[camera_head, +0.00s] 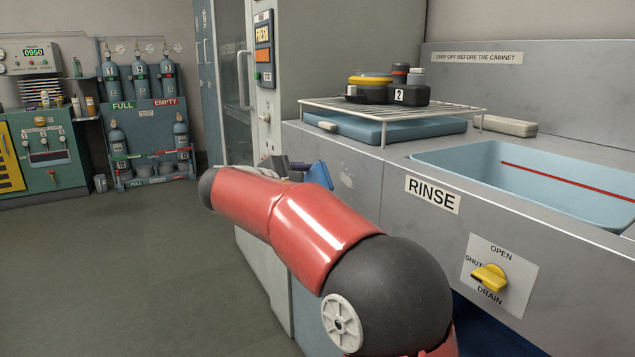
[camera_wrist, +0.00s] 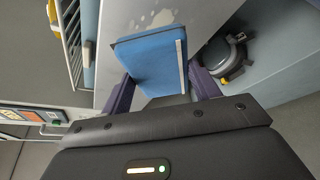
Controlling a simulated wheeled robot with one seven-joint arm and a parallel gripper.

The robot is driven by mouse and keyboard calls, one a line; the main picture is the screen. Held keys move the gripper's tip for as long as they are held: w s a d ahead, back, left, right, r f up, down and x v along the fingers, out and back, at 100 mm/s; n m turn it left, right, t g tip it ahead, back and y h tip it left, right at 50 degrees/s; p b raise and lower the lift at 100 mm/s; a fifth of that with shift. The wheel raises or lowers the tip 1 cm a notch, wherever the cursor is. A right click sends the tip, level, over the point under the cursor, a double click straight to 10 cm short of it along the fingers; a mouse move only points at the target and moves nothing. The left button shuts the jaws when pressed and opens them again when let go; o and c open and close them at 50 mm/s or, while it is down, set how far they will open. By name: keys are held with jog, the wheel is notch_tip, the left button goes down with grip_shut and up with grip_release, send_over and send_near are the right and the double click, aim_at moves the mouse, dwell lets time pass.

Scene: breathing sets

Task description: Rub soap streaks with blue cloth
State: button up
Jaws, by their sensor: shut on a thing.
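The blue cloth (camera_wrist: 145,62) looks like a flat folded pad with a pale strip along one edge. My gripper (camera_wrist: 163,90) is shut on it, with a dark finger at each side. In the head view the cloth (camera_head: 319,174) shows beyond my red arm, close to the grey front of the rinse counter. Whitish soap streaks (camera_head: 346,176) mark that front, just right of the cloth. They also show in the wrist view (camera_wrist: 160,20), beyond the cloth's far edge. I cannot tell whether the cloth touches the panel. My arm hides part of the gripper in the head view.
The rinse counter (camera_head: 400,165) bears a wire rack (camera_head: 455,107) with dark and yellow items, and a blue basin (camera_head: 480,160). A yellow valve handle (camera_head: 489,279) sits on its front. A tall cabinet (camera_head: 263,75) stands behind. Open floor (camera_head: 140,260) lies left.

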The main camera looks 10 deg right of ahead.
jog(key=shift+a, duration=0.15)
jog(key=a, duration=0.1)
jog(key=s+a+p, duration=0.1)
jog(key=shift+a, duration=0.4)
jog(key=shift+d, duration=0.1)
dwell(0.5)
jog(key=shift+w+d, duration=0.3)
jog(key=shift+d, duration=0.75)
jog(key=shift+w+d, duration=0.3)
jog(key=shift+d, duration=0.7)
jog(key=shift+w+d, duration=0.3)
jog(key=shift+d, duration=0.75)
jog(key=shift+w+d, duration=0.3)
jog(key=shift+d, duration=0.65)
